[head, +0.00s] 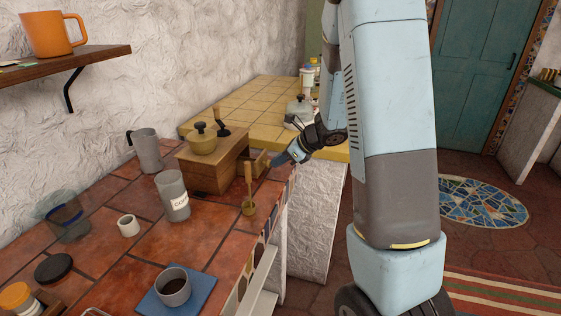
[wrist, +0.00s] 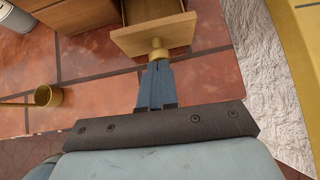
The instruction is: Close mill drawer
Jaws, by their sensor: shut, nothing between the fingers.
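The mill (head: 207,172) is a wooden box with a brass dome and a crank on top, standing on the tiled counter. Its drawer (head: 261,163) sticks out on the right side. In the wrist view the drawer front (wrist: 135,41) stands out from the mill body, with part of the open drawer visible behind it. Whether the fingertips touch the knob I cannot tell.
A brass scoop (head: 249,207) with an upright handle stands just in front of the drawer. A coffee tin (head: 173,197), a grey pitcher (head: 146,152) and a small white cup (head: 128,226) are to the left. A yellow-tiled counter (head: 247,110) with a kettle (head: 299,112) lies behind.

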